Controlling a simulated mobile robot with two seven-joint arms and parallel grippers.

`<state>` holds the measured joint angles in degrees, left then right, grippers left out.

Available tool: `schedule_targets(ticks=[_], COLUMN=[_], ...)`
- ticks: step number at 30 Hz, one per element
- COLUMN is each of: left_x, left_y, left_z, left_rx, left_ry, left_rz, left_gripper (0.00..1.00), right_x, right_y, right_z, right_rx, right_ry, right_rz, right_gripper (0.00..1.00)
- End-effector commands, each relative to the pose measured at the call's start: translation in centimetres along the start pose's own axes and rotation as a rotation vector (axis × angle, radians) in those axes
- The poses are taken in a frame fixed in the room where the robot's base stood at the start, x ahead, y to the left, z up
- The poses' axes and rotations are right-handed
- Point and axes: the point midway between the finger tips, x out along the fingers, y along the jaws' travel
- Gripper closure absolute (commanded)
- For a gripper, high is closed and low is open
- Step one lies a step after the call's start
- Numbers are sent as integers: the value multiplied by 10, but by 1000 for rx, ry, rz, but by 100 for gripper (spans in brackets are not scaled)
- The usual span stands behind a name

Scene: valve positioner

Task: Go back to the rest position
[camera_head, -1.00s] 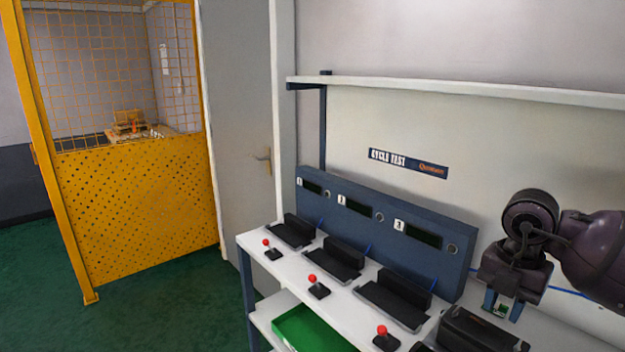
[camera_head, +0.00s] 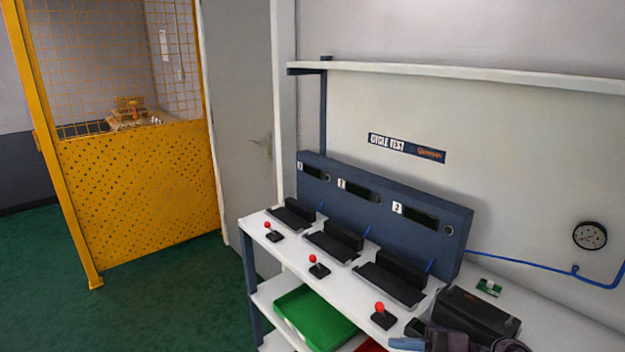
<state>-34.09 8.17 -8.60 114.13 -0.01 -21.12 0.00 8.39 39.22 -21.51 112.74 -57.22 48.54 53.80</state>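My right gripper (camera_head: 407,344) is at the bottom edge of the head view, low at the front of the white bench (camera_head: 540,322). Only its blue finger part and some dark wrist parts show, so I cannot tell whether it is open or shut. A small green and white piece (camera_head: 488,287) lies on the bench behind a black box (camera_head: 476,315), apart from the gripper. My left gripper is not in view.
A blue panel (camera_head: 385,207) with three numbered displays stands behind black cradles and red-knobbed joysticks (camera_head: 384,314). A green tray (camera_head: 315,319) sits on the lower shelf. A gauge (camera_head: 589,236) hangs at right. A yellow cage (camera_head: 145,195) stands at left; the green floor before it is clear.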

Motion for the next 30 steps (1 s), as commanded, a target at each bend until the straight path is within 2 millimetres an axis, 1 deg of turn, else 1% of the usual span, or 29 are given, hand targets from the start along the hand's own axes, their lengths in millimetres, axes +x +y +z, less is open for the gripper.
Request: schedule_targets(ticks=[1, 4, 6, 8, 9, 11, 12, 14, 15, 17, 18, 21, 24, 27, 30], left_x=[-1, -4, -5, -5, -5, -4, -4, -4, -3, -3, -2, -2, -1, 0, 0], left_y=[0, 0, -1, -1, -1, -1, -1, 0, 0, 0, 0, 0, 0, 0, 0], left_z=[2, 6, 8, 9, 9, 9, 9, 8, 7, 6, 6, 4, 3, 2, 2], left_rx=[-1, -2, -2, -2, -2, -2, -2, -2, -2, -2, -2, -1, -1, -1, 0], left_ry=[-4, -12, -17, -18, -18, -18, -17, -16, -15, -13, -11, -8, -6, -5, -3], left_rz=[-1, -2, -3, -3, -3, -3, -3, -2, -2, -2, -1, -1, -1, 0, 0], left_gripper=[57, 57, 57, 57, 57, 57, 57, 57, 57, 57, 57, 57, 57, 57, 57], right_x=[-2, -15, -30, -45, -56, -74, -86, -104, -116, -131, -140, -154, -162, -165, -166], right_y=[-3, -5, -11, -21, -30, -48, -62, -89, -109, -141, -161, -206, -238, -256, -263], right_z=[3, 14, 26, 39, 47, 59, 67, 78, 83, 89, 91, 91, 88, 85, 83], right_rx=[37, 103, 160, 217, 260, 330, 382, 468, 528, 622, 680, 812, 908, 965, 985], right_ry=[-9, -72, -147, -230, -291, -394, -467, -584, -663, -777, -845, -981, -1069, -1115, -1131], right_rz=[128, 378, 540, 665, 743, 845, 905, 980, 1020, 1062, 1079, 1094, 1089, 1080, 1075], right_gripper=[69, 69, 69, 69, 69, 69, 69, 69, 69, 69, 69, 69, 69, 69, 69])
